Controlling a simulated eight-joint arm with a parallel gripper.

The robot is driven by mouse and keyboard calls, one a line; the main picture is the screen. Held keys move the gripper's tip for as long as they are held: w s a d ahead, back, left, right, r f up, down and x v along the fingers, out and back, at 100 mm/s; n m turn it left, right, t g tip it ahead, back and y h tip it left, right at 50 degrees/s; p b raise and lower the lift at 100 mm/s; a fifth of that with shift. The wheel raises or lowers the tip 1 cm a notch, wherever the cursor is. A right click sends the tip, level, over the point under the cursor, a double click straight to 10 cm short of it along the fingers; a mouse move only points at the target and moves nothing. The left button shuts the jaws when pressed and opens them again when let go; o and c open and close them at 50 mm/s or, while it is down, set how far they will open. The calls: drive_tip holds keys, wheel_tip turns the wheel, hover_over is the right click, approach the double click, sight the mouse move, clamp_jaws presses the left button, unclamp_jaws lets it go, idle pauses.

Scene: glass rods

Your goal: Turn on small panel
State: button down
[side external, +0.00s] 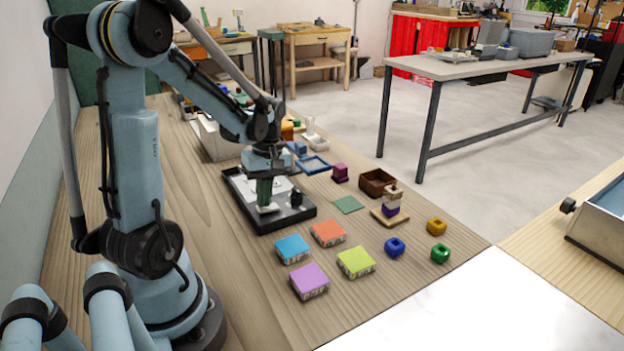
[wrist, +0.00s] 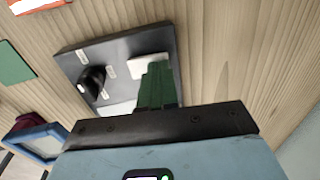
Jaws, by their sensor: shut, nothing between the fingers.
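The small panel (side external: 243,207) is a dark, shallow box on the wooden bench. It carries a black knob (side external: 297,197) and a white switch plate (side external: 268,209). In the wrist view the panel (wrist: 119,52) shows its black knob (wrist: 93,80) on the left, small pale labels, and the white switch plate (wrist: 150,66) on the right. My gripper (side external: 264,203) points down over the panel with its green fingers shut and empty. In the wrist view the fingertips (wrist: 158,68) overlap the white plate. I cannot tell whether they touch it. Part of the panel is hidden behind my gripper.
Blue (side external: 292,248), orange (side external: 328,233), purple (side external: 309,281) and lime (side external: 356,262) blocks lie in front of the panel. A green square (side external: 348,204), a wooden box (side external: 377,183) and a block stack (side external: 391,204) stand to its right. A blue frame (side external: 313,165) lies behind.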

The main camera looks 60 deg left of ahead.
drive_tip(key=shift+f, duration=0.15)
drive_tip(key=shift+s+f+t, duration=0.15)
drive_tip(key=shift+t, duration=0.15)
drive_tip(key=shift+w, duration=0.85)
wheel_tip(320, 180, up, 14)
drive_tip(key=w, duration=0.2)
idle(0.8)
drive_tip(key=shift+w, duration=0.1)
